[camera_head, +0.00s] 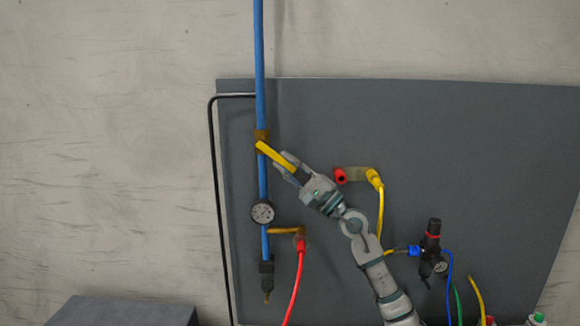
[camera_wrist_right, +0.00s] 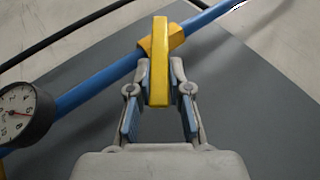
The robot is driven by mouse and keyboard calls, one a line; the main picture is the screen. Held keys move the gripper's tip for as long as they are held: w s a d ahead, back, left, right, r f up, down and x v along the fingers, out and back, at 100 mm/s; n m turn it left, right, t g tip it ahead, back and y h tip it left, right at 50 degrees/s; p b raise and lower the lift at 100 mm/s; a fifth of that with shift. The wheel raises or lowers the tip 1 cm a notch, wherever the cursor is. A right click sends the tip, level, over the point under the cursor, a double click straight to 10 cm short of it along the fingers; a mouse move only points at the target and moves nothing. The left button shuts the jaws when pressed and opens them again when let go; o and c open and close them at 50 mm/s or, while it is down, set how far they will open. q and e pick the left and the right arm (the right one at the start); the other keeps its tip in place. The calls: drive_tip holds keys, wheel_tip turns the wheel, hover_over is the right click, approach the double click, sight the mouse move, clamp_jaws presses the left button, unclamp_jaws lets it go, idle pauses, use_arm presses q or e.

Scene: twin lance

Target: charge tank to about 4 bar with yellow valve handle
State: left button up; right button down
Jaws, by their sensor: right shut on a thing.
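The yellow valve handle (camera_head: 275,155) slants down to the right from the brass valve body (camera_head: 262,135) on the blue pipe (camera_head: 260,60). My right gripper (camera_head: 289,168) is shut on the handle's lower right part. In the right wrist view the handle (camera_wrist_right: 159,62) stands between the fingertips of my right gripper (camera_wrist_right: 159,85). A round gauge (camera_head: 262,212) sits on the pipe below the valve. The gauge also shows at the left of the right wrist view (camera_wrist_right: 18,115), its red needle partly visible, its numbers too small to read surely. My left gripper is not in view. No tank is recognisable.
A dark grey panel (camera_head: 470,140) stands behind the pipe. A black tube (camera_head: 215,170) runs at its left. A red hose (camera_head: 294,285), a yellow hose (camera_head: 381,212) and a black regulator (camera_head: 432,245) are near my right arm. A grey box (camera_head: 125,311) is at lower left.

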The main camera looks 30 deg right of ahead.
drive_tip(key=shift+a+r, duration=0.1)
drive_tip(key=c, duration=1.3)
unclamp_jaws()
drive_tip(key=shift+o, duration=1.1)
drive_tip(key=shift+a, duration=0.3)
drive_tip(key=v, duration=1.1)
drive_tip(key=shift+s+f, duration=0.15)
drive_tip(key=shift+f, duration=0.25)
